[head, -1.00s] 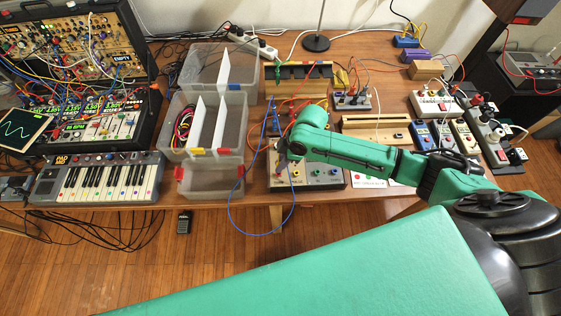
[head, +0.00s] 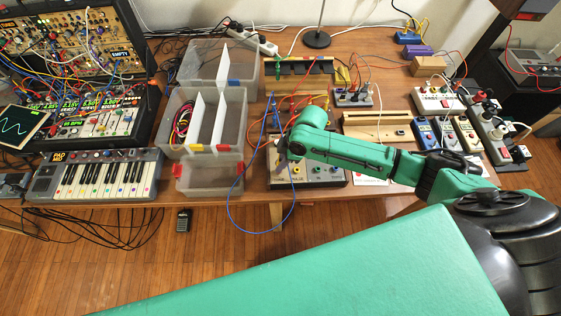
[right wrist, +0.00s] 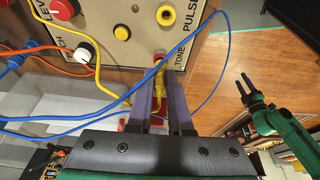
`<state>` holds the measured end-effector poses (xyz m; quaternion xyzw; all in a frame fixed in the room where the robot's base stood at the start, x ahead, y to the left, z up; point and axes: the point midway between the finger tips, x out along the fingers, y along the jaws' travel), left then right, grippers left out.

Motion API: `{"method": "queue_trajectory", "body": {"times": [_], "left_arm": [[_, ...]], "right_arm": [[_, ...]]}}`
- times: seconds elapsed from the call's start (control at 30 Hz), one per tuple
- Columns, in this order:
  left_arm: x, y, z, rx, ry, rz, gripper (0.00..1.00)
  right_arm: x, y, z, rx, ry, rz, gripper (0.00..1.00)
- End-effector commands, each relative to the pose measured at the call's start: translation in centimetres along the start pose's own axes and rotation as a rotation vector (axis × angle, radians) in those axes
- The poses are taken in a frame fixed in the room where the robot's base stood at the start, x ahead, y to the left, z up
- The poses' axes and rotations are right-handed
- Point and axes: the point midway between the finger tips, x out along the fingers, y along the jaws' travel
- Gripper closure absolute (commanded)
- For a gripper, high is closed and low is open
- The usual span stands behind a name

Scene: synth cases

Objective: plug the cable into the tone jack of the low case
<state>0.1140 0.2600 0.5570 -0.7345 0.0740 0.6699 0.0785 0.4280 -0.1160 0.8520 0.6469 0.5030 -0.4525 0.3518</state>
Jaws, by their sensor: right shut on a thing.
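The low case (head: 335,180) is a grey box with knobs and jacks at the table's front edge. It also fills the top of the right wrist view (right wrist: 125,45). My right gripper (head: 282,150) is over its left part. In the right wrist view the right gripper (right wrist: 160,88) is shut on a yellow cable plug (right wrist: 160,74). The plug lines up with the red-ringed jack (right wrist: 161,58) beside the TONE label; I cannot tell how deep it sits. My left gripper (right wrist: 248,92) shows only in the right wrist view, fingers apart and empty.
A blue cable (right wrist: 120,105) crosses close to the right fingers and hangs in a loop below the table edge. Orange and yellow cables lie at the panel's left. Clear plastic bins (head: 205,178) and a keyboard (head: 95,177) stand left of the case.

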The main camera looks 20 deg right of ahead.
Motion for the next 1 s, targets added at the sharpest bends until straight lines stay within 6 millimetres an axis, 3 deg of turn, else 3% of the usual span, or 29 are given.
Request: {"method": "queue_trajectory", "body": {"times": [0.17,0.2,0.27,0.67,0.77,1.0], "left_arm": [[0.4,0.0,0.0,0.000,0.000,0.000,0.50],[0.3,0.0,0.0,0.000,0.000,0.000,0.50],[0.3,0.0,0.0,0.000,0.000,0.000,0.50],[0.3,0.0,0.0,-0.001,0.000,0.000,0.50],[0.5,0.0,0.0,-0.001,0.000,0.000,0.50],[1.2,0.0,0.1,-0.001,0.000,0.000,0.50]], "right_arm": [[0.5,0.0,0.2,0.000,0.000,0.000,1.00],[0.4,0.0,0.1,0.000,0.000,0.000,0.67],[0.4,0.0,0.1,0.000,0.000,0.000,0.47],[-0.3,0.1,0.2,0.001,0.000,0.001,0.47],[-2.0,0.1,0.2,-0.001,0.000,0.003,0.47],[-8.7,0.1,0.3,-0.003,-0.002,0.006,0.47]]}}
